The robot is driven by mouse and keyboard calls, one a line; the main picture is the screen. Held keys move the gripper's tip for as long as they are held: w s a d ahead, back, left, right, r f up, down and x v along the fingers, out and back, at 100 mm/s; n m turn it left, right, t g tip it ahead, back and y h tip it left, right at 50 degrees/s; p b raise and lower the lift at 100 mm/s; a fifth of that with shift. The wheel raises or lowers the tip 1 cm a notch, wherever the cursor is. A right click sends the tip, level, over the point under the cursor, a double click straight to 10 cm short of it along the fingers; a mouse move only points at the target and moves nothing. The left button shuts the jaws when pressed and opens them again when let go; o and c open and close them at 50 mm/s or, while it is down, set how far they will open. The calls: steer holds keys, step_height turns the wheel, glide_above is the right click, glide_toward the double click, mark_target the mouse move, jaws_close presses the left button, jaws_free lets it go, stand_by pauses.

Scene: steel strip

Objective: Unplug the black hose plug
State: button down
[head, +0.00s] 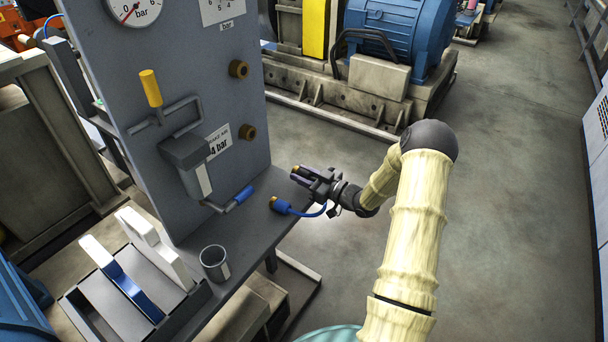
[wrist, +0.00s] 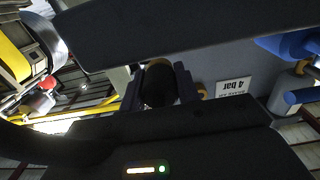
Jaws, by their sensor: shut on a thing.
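My gripper (head: 308,175) is shut on the black hose plug, whose brass end (head: 296,169) points toward the grey panel (head: 215,105). In the wrist view the black plug (wrist: 159,88) sits between the two jaws, with a brass rim behind it. In the head view the plug is apart from the panel, above the shelf's right edge. Two brass sockets show on the panel, an upper one (head: 238,69) and a lower one (head: 247,132); both look empty.
Open floor (head: 490,190) lies to the right.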

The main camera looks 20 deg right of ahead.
steer(key=shift+f+b, duration=1.05)
steer(key=shift+f, duration=0.5)
steer(key=c, duration=0.9)
jaws_free()
steer(key=shift+c, duration=0.2)
steer(key=shift+s, duration=0.1)
steer(key=v, duration=1.7)
steer(key=shift+d+p, duration=0.15)
steer(key=shift+p, duration=0.3)
